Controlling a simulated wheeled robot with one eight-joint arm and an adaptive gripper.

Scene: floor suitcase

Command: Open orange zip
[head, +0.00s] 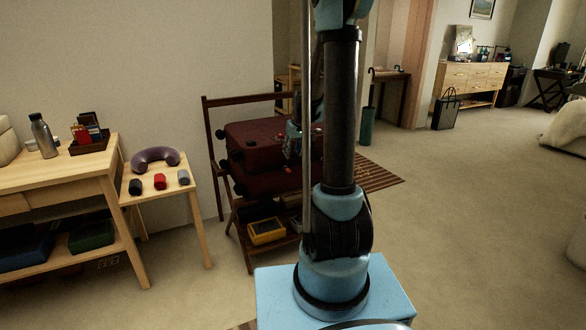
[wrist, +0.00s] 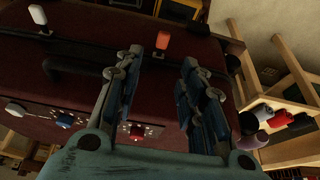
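The dark red suitcase (head: 255,150) lies on a wooden rack; it also fills much of the wrist view (wrist: 75,75). An orange zip tab (wrist: 164,43) shows in the wrist view near the suitcase's upper edge, just beyond my left-hand fingertip. I cannot tell whether they touch. My gripper (wrist: 173,58) is open over the suitcase, with nothing seen between its fingers. A white tab (wrist: 38,14) is at upper left and another pale tab (wrist: 15,109) at far left. Locks with a blue button (wrist: 65,120) and a red button (wrist: 136,130) are nearby. In the head view my arm hides much of the gripper.
A small wooden stool (head: 185,188) with a purple neck pillow (head: 155,156) and rolled items stands left of the rack. A wooden desk (head: 60,178) is further left. A yellow box (head: 266,231) sits on the rack's lower shelf.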

